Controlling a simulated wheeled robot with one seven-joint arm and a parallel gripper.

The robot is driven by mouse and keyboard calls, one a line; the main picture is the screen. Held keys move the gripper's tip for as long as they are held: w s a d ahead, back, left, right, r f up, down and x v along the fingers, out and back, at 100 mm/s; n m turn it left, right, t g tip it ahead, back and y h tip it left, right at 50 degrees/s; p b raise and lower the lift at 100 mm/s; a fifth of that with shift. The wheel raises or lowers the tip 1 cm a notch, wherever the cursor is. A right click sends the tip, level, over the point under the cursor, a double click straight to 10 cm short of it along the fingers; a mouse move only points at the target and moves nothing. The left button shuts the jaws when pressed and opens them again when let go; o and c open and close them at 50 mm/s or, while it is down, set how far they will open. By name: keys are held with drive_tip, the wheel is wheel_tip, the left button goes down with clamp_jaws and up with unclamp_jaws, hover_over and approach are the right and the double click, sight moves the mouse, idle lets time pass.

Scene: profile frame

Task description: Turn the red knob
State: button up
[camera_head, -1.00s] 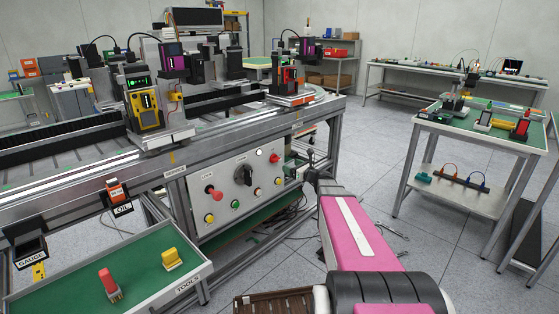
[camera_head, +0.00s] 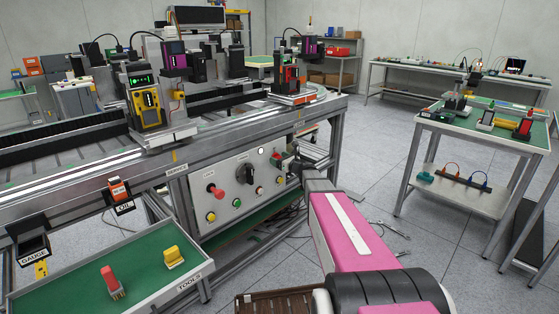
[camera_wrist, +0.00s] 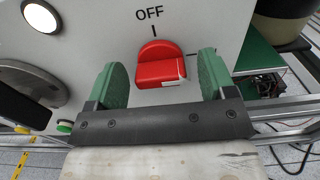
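The red knob (camera_wrist: 161,66) is on the light grey panel, under the word OFF and a short tick line, in the wrist view. It has a rounded top and a raised lower block with a pale mark. My gripper (camera_wrist: 160,76) is open, with one green finger on each side of the knob and a visible gap on both sides.
The panel (camera_head: 210,172) also holds a red mushroom button (camera_head: 216,191), a black rotary knob (camera_head: 246,174) and several small coloured buttons. A round white lamp (camera_wrist: 41,16) is left of the red knob in the wrist view. Open floor lies to the right.

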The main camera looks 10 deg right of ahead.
drive_tip(key=c, duration=0.9)
drive_tip(key=shift+n, duration=0.4)
drive_tip(key=n, duration=0.3)
drive_tip(key=shift+n, duration=0.4)
drive_tip(key=n, duration=0.4)
drive_tip(key=shift+s+a+f, duration=0.1)
drive_tip(key=n, duration=0.9)
drive_tip(key=shift+f, duration=0.1)
drive_tip(key=shift+n, duration=0.3)
